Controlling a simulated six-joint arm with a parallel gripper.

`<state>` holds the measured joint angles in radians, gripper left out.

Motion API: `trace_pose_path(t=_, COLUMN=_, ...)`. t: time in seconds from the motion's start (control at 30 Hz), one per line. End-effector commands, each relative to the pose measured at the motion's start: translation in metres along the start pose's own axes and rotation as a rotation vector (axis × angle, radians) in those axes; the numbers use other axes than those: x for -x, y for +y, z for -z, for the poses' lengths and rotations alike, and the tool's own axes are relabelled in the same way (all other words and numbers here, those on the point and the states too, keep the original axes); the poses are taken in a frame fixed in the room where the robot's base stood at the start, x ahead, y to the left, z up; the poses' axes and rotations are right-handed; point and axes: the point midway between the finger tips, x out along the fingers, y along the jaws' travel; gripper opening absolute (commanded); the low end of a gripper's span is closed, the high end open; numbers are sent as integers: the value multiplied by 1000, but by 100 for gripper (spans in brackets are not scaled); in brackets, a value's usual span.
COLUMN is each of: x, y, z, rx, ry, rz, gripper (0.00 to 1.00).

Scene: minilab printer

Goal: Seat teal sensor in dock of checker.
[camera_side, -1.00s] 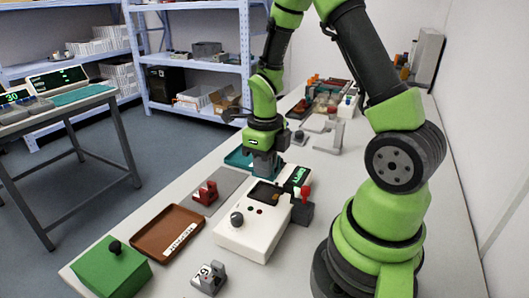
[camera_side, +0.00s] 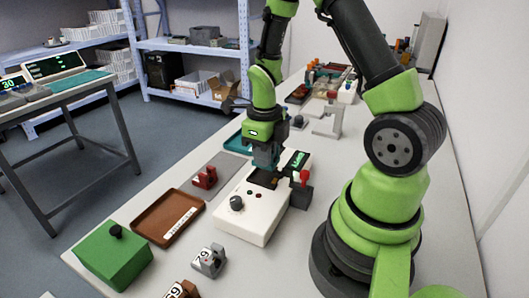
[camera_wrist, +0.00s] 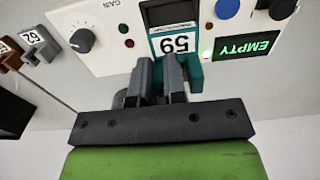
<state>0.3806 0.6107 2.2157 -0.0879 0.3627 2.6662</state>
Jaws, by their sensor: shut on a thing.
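The teal sensor (camera_wrist: 196,74) is between my gripper's fingers, with a white number label facing the wrist camera. The checker is a white box (camera_side: 238,222) with a dark knob, small lamps and a screen (camera_wrist: 247,46) that reads EMPTY upside down in the wrist view. Its dock is a dark recess (camera_wrist: 173,14) in the top face. My gripper (camera_side: 265,167) is shut on the sensor at the dock's far end in the side view. In the wrist view my gripper (camera_wrist: 170,85) holds the sensor beside or over the recess; the gap beneath it is hidden.
A red part (camera_side: 205,177) sits on a grey mat (camera_side: 230,164). A brown tray (camera_side: 150,218), a green box (camera_side: 112,262) and a grey sensor (camera_side: 210,260) stand left and in front of the checker. A red-topped lever (camera_side: 303,176) stands at its right side.

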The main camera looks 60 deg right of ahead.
Motion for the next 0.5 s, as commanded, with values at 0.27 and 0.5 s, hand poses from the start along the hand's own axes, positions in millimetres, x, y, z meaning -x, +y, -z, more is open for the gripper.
trace_pose_path(t=0.27, x=-12, y=0, z=0, rx=-1, ry=2, rz=-1, gripper=0)
trace_pose_path(t=0.5, x=-22, y=0, z=0, rx=1, ry=2, rz=-1, gripper=0)
